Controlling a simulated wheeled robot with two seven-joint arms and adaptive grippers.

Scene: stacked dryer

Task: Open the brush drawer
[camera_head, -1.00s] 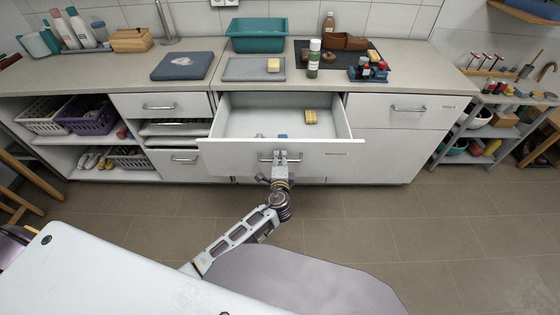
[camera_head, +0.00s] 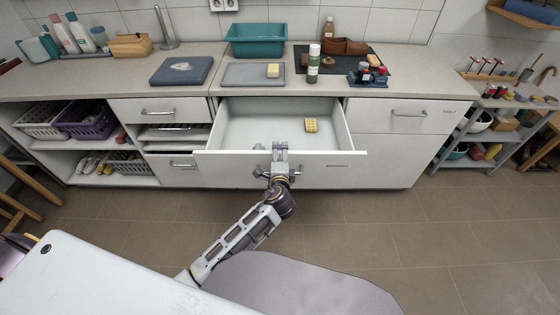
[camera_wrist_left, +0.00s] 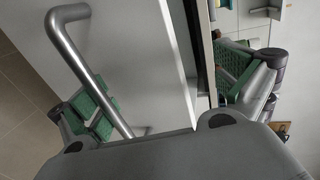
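The wide white middle drawer (camera_head: 230,168) stands pulled well out of the counter. A yellow sponge (camera_head: 311,124) lies inside it. A label strip shows on its front, too small to read. My left gripper (camera_head: 280,168) is at the middle of the drawer front. In the left wrist view, the drawer's metal bar handle (camera_wrist_left: 88,72) passes close by one green-padded finger, and the other finger is far across, past the panel's edge. The fingers are spread apart; whether one touches the bar I cannot tell. My right gripper is not in view.
The countertop (camera_head: 430,84) above holds a teal basin (camera_head: 256,40), a grey board (camera_head: 245,75), a green bottle (camera_head: 313,64) and other items. A shut drawer (camera_head: 400,114) is at the right. Open shelves with baskets (camera_head: 88,118) are at the left. The floor in front is mostly free.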

